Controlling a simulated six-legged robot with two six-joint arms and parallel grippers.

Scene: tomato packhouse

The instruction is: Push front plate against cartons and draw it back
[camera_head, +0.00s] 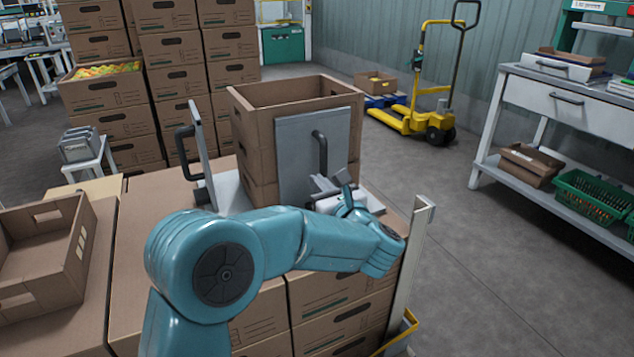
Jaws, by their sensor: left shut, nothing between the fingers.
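A stack of open brown cartons (253,112) stands on the stacked load in the middle. The grey front plate (296,160), with a black upright handle (320,155), stands upright in front of the cartons' near face. I cannot tell whether it touches them. A second grey plate (204,145) with a black handle stands to their left, slightly tilted. My left gripper (345,196) is shut and empty, low by the front plate's lower right edge. Its fingers are small here, and contact with the plate is unclear. My right gripper is out of view.
An empty open carton (42,262) lies at the left on the near boxes. A pale upright post (411,265) rises at the load's right corner, close to my left forearm. Tall carton stacks stand behind. A yellow pallet truck (420,115) and bench (562,100) stand right, with clear floor between.

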